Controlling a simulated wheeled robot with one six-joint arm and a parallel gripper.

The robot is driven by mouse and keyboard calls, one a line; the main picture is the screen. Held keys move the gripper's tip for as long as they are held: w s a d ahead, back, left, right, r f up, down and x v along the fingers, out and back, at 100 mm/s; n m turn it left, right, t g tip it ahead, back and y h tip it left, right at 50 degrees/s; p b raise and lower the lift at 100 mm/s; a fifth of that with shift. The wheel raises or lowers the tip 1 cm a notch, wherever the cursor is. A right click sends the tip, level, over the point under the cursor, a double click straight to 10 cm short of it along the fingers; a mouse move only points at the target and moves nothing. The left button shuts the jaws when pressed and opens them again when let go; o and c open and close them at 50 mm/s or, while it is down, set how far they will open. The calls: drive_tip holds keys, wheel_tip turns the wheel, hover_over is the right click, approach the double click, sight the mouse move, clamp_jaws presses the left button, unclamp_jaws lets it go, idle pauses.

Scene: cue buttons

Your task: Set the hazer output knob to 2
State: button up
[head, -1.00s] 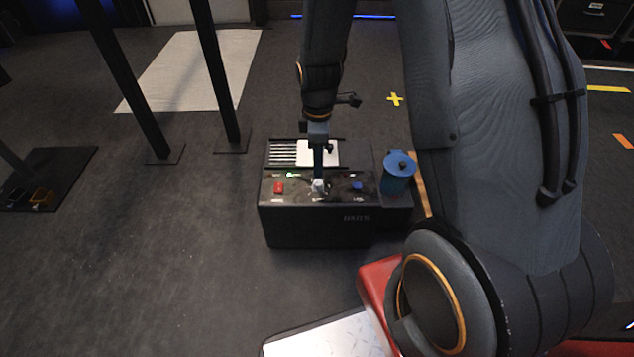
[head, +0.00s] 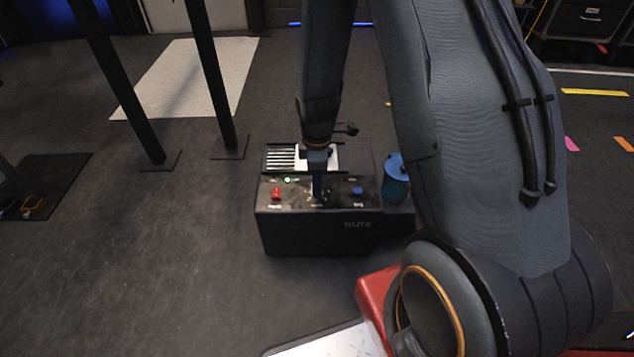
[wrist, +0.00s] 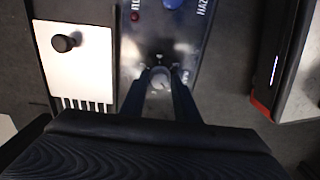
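The hazer (head: 318,236) is a dark box on the floor with a control panel on top. A grey round knob (wrist: 160,78) shows in the wrist view, with a small pale mark on its face. My gripper (head: 318,202) reaches down to the middle of the panel and hides the knob in the head view. In the wrist view the two fingers of my gripper (wrist: 161,77) stand on either side of the knob, very close to it. Whether they press on it cannot be told. The scale numbers around the knob are not readable.
The panel has a red button (head: 277,192) at left, a lit green light (head: 287,180) and a blue button (head: 357,191) at right. A white plate with a black peg (wrist: 64,43) lies behind the knob. A blue-topped canister (head: 396,178) stands right of the box.

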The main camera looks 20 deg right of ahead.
clamp_jaws()
drive_tip(key=shift+s+m+p, duration=0.1)
drive_tip(key=shift+m+p, duration=0.2)
drive_tip(key=shift+p, duration=0.2)
drive_tip(key=m+p, duration=0.3)
drive_tip(key=p, duration=0.1)
drive_tip(key=shift+r+m, duration=0.15)
drive_tip(key=shift+m, duration=0.15)
drive_tip(key=m+p, duration=0.9)
drive_tip(key=m, duration=0.2)
drive_tip(key=shift+m, duration=0.4)
drive_tip(key=m+p, duration=0.2)
drive_tip(key=m, duration=0.3)
drive_tip(key=shift+m, duration=0.3)
